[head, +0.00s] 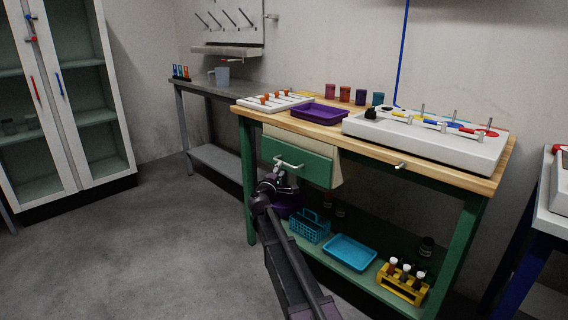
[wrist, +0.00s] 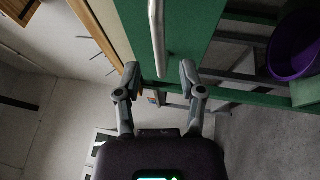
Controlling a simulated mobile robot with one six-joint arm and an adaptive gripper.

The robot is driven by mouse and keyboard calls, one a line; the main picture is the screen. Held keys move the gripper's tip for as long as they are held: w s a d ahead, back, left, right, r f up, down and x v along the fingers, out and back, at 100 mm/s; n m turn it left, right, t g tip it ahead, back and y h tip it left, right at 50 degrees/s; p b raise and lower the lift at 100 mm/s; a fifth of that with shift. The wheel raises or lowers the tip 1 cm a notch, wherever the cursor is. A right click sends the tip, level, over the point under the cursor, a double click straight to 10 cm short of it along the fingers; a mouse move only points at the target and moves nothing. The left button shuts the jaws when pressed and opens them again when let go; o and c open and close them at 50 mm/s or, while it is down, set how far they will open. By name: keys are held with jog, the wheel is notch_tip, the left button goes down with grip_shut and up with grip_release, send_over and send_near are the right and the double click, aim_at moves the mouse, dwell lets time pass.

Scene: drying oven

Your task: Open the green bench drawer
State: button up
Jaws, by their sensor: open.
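The green drawer (head: 306,168) hangs under the wooden top of the green workbench (head: 470,218), in a cream casing. In the wrist view, my gripper (wrist: 160,72) is open and empty, and the green drawer front (wrist: 184,35) lies ahead. The bar handle (wrist: 157,38) runs up the picture, its lower end between the fingertips; contact is not visible.
A purple bucket (wrist: 292,48) stands near the drawer, low on the bench. The lower shelf holds a blue basket (head: 309,227), a blue tray (head: 350,252) and a yellow rack (head: 403,284). A purple tray (head: 320,116) is on top. Floor at left is clear.

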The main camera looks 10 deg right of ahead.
jog(key=shift+x, duration=2.05)
grip_shut()
